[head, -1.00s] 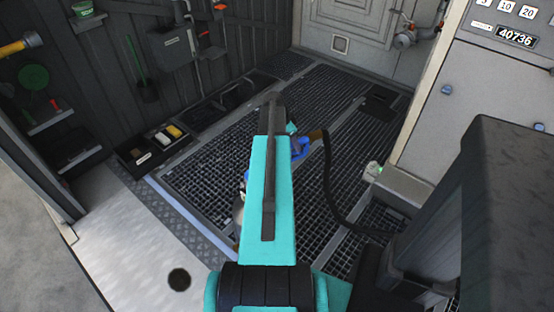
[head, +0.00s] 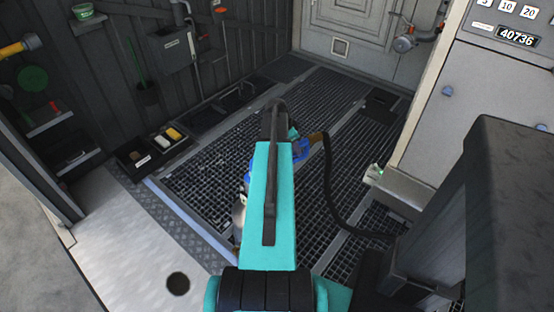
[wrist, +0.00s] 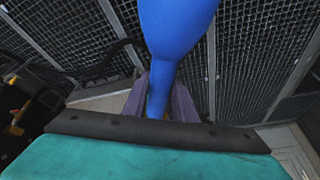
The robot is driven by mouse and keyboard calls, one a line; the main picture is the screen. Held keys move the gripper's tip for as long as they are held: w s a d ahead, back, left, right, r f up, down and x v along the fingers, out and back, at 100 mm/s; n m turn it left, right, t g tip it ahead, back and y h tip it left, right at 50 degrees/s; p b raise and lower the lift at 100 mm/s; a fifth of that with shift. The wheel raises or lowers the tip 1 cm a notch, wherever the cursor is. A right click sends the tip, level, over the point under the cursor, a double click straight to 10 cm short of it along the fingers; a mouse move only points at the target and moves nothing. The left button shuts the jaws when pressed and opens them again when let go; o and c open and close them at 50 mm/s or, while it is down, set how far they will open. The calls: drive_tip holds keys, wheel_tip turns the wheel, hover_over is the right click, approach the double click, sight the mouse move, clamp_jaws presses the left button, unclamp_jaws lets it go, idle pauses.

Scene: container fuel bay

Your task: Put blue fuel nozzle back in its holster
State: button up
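The blue fuel nozzle (head: 301,150) shows in the head view just past my teal arm, which hides much of it. A silvery part (head: 239,212) shows at the arm's left edge. A black hose (head: 328,185) runs from the nozzle's brown end and curves down to the right. In the wrist view the blue nozzle (wrist: 178,30) fills the upper middle, and its narrower part passes between the fingers of my gripper (wrist: 160,104). The fingers appear closed around it. The nozzle is over the grating. I cannot make out a holster in either view.
The grated floor (head: 215,165) spreads around the arm. A dark tray (head: 150,152) with small items lies at the left. A grey cabinet (head: 470,110) with a "40736" counter (head: 518,36) stands right. A dark box-like body (head: 500,190) fills the lower right. Tools hang on the back-left wall.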

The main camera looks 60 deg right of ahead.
drive_tip(key=shift+r+p, duration=2.8)
drive_tip(key=shift+r, duration=3)
clamp_jaws()
